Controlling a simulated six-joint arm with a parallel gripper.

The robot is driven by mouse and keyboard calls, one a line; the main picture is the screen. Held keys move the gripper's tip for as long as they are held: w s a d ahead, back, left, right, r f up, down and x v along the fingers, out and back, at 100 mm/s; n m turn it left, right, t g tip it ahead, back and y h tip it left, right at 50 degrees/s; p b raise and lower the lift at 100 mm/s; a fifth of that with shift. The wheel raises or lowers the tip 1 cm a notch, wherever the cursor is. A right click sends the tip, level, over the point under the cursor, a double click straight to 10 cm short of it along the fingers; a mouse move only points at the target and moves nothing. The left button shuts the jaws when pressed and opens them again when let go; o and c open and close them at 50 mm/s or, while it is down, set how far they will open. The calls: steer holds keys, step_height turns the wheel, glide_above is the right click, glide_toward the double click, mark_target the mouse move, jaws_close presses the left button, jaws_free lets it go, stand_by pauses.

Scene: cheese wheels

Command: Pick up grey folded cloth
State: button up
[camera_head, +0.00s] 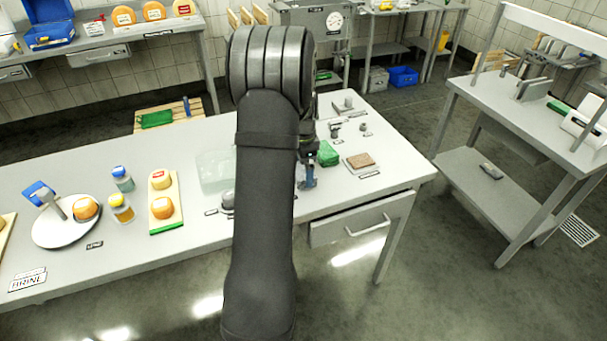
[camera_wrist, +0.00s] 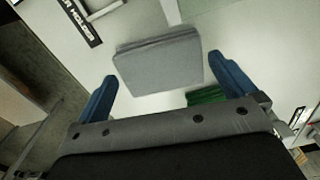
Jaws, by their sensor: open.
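The grey folded cloth (camera_wrist: 160,62) lies flat on the white table in the wrist view, ahead of and roughly between my blue fingertips. My gripper (camera_wrist: 170,82) is open, with one blue finger on either side and nothing between them. I cannot tell its exact height above the cloth. In the head view my gripper (camera_head: 308,178) hangs near the table's front edge, partly behind my arm. My arm hides the cloth there.
A green cloth (camera_wrist: 206,95) lies close beside the grey one; in the head view it is a green bundle (camera_head: 327,154). A brown block on a tray (camera_head: 361,160) sits to its right. A clear container (camera_head: 214,168) stands left of my arm. A drawer handle (camera_head: 368,226) juts out below.

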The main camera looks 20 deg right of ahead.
step_height(320, 180, down, 2)
steer(key=shift+c, duration=0.2)
steer(key=c, duration=0.6)
steer(key=shift+c, duration=0.3)
steer(key=shift+r, duration=0.5)
steer(key=r, duration=0.3)
steer(key=shift+s+d+r, duration=0.35)
steer(key=shift+s+r, duration=0.05)
steer(key=s+d+r, duration=0.5)
steer(key=s+r, duration=0.1)
steer(key=s, duration=0.3)
steer(key=shift+d, duration=0.25)
